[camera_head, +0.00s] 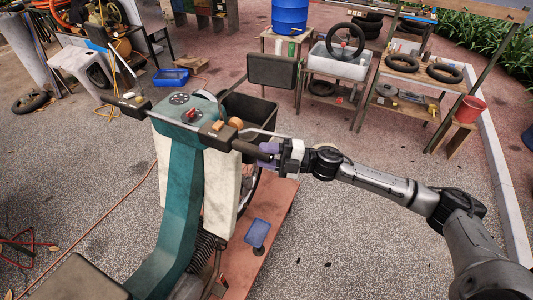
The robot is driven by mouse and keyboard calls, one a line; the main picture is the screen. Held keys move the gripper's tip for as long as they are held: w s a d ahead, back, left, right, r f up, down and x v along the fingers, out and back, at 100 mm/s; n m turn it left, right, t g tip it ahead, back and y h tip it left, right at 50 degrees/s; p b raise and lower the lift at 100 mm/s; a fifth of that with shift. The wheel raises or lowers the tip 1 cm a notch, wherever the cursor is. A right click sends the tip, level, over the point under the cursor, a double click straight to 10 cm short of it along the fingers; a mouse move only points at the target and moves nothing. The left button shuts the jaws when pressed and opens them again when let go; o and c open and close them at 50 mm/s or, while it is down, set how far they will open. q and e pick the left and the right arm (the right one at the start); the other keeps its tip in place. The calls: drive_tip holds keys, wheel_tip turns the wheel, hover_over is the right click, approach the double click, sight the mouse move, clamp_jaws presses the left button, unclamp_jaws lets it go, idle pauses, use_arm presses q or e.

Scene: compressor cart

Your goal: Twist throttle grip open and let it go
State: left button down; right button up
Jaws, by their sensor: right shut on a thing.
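A teal and cream scooter (181,185) stands in the middle of the head camera view, with its handlebar across the top. The dark throttle grip (250,150) is at the right end of the handlebar. My right gripper (272,152) comes in from the right and is shut on the outer end of the throttle grip. Its fingers hide that end of the grip. The other handlebar end (130,105) is at the left. My left gripper is not in view.
A black-framed mirror (272,70) rises above the handlebar, near my right gripper. A brake lever (265,133) runs alongside the grip. Shelves with tyres (402,63) stand behind; the paving at right is clear.

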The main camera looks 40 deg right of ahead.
idle(0.4)
drive_tip(key=o, duration=0.9)
drive_tip(key=shift+s+d+f, duration=0.2)
drive_tip(key=shift+s+d, duration=0.15)
drive_tip(key=shift+s, duration=0.05)
drive_tip(key=b+v, duration=0.1)
drive_tip(key=v, duration=0.7)
drive_tip(key=b+v, duration=0.1)
drive_tip(key=v, duration=0.3)
drive_tip(key=shift+s+d+r+b, duration=0.25)
drive_tip(key=shift+s+d+b, duration=0.05)
drive_tip(key=shift+b, duration=0.05)
